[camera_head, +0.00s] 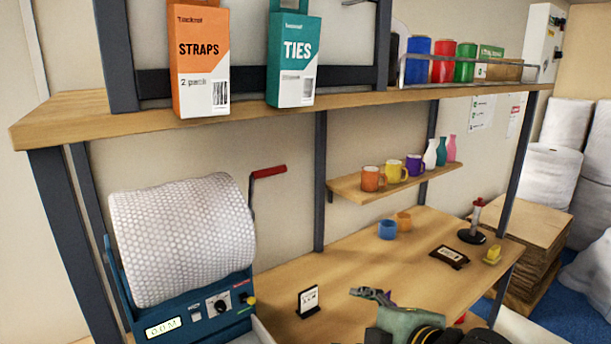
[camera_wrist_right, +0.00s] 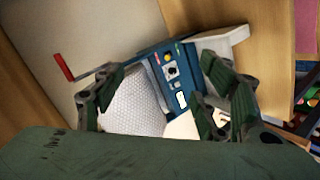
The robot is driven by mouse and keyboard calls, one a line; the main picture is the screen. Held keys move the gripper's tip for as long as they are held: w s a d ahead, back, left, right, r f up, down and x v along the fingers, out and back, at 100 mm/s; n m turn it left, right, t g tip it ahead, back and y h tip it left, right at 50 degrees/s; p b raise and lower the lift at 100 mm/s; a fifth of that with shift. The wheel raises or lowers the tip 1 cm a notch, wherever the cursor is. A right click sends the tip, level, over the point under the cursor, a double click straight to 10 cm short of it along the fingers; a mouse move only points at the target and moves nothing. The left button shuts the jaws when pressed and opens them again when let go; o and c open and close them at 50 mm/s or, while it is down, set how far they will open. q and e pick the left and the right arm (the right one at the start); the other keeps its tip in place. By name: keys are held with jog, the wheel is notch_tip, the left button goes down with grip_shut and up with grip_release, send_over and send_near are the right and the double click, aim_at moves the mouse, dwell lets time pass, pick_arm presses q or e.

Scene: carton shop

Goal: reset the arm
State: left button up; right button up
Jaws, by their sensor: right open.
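My right gripper (camera_head: 372,294) is at the bottom of the head view, above the wooden workbench (camera_head: 345,272). In the right wrist view its two green-padded fingers (camera_wrist_right: 158,92) are spread wide apart with nothing between them. Beyond them that view shows the blue bubble-wrap dispenser (camera_wrist_right: 168,68) and its white roll (camera_wrist_right: 135,105), apart from the fingers as far as I can tell. My left gripper is in neither view.
The dispenser (camera_head: 205,318) with its bubble-wrap roll (camera_head: 180,235) and red-handled crank (camera_head: 268,172) stands left. A small black sign (camera_head: 308,301), blue mug (camera_head: 387,229) and orange mug (camera_head: 404,221) stand on the bench. The upper shelf (camera_head: 230,122) holds boxes.

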jog(key=s+d+f+m+g+h, duration=0.25)
jog(key=s+f+m, duration=0.25)
jog(key=f, duration=0.4)
jog(key=s+d+f+m+g+h, duration=0.1)
jog(key=s+d+f+m, duration=0.25)
jog(key=s+f, duration=0.35)
jog(key=s+d+f+m+g+h, duration=0.2)
jog(key=s+d+f+m+g, duration=0.3)
jog(key=s+f+m, duration=0.7)
notch_tip(320, 180, down, 31)
jog(key=s+n+b, duration=0.3)
jog(key=n+b, duration=0.1)
jog(key=b, duration=0.4)
jog(key=s+d+f+b, duration=0.1)
jog(key=s+f+b, duration=0.2)
jog(key=s+f, duration=0.5)
jog(key=s+d+f+g+b, duration=0.1)
jog(key=s+d+f+b, duration=0.1)
jog(key=s+f, duration=0.7)
notch_tip(320, 180, down, 8)
jog(key=shift+d+r+b, duration=0.1)
jog(key=shift+d+b, duration=0.05)
jog(key=shift+b, duration=0.6)
